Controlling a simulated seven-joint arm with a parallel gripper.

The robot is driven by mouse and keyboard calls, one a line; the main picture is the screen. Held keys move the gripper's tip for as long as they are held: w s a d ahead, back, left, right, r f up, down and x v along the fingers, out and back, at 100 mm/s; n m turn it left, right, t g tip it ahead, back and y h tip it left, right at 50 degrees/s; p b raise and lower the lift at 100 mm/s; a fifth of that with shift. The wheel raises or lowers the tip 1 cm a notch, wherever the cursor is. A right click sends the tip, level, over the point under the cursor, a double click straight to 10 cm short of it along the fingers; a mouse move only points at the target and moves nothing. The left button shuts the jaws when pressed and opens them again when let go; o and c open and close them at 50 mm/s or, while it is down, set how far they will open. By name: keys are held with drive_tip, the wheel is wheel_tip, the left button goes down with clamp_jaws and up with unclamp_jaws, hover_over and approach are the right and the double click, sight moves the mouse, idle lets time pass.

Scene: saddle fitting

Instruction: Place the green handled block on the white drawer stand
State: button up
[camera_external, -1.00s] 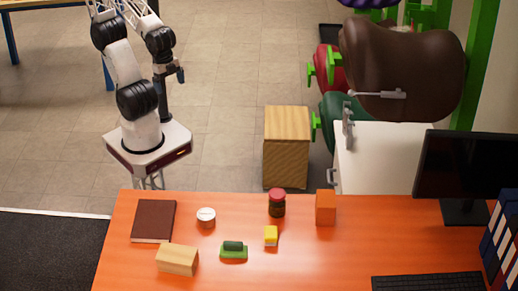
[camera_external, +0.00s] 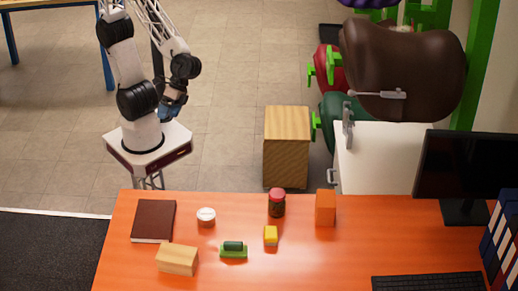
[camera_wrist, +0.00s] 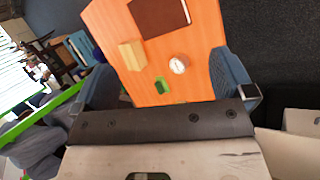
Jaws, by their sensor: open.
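The green handled block (camera_external: 233,252) lies on the orange desk, a light green base with a dark green handle on top. It also shows in the wrist view (camera_wrist: 162,87), small, between my fingers but well beyond them. The white drawer stand (camera_external: 378,165) is behind the desk on the right, with a drawer handle on its left side. A large brown saddle hangs above it and hides part of its top. My gripper (camera_external: 172,108) is open and empty, high beside my base and far from the block. Its two blue-grey fingers are spread in the wrist view (camera_wrist: 165,78).
The orange desk (camera_external: 340,260) also holds a brown book (camera_external: 154,221), wooden block (camera_external: 177,260), white round tin (camera_external: 206,217), yellow block (camera_external: 270,236), red-lidded jar (camera_external: 277,203) and orange box (camera_external: 325,208). A wooden cabinet (camera_external: 286,150) stands behind. A monitor (camera_external: 470,170) is at right.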

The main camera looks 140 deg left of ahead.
drive_tip(key=w+d+f+n+t+h, duration=0.1)
drive_tip(key=w+d+f+n+h, duration=0.15)
drive_tip(key=w, duration=0.45)
drive_tip(key=w+d+f+n+t+h, duration=0.1)
drive_tip(key=w+d+f+n+h, duration=0.2)
drive_tip(key=w, duration=0.4)
drive_tip(key=w+d+f+n+t+h, duration=0.1)
drive_tip(key=w+f+n+h, duration=0.1)
drive_tip(key=w+n, duration=0.35)
drive_tip(key=w+a+f+n+t, duration=0.2)
drive_tip(key=w+f+n+t, duration=0.2)
drive_tip(key=w+f, duration=0.3)
drive_tip(key=w+a+f+n+t+y, duration=0.1)
drive_tip(key=w+a+f+n+t, duration=0.1)
drive_tip(key=w+f+n+t, duration=0.3)
drive_tip(key=w+f+n, duration=0.1)
drive_tip(key=w+f, duration=0.2)
drive_tip(key=w, duration=0.2)
drive_tip(key=shift+w+a+n, duration=0.3)
drive_tip(key=shift+w+n, duration=0.1)
drive_tip(key=shift+f, duration=0.15)
approach(233, 245)
drive_tip(key=w+d, duration=0.2)
drive_tip(key=shift+d+f, duration=0.35)
drive_tip(key=shift+f, duration=0.05)
drive_tip(key=shift+w+d, duration=0.3)
drive_tip(key=shift+d, duration=0.05)
drive_tip(key=shift+w+d, duration=0.5)
drive_tip(key=shift+w, duration=0.05)
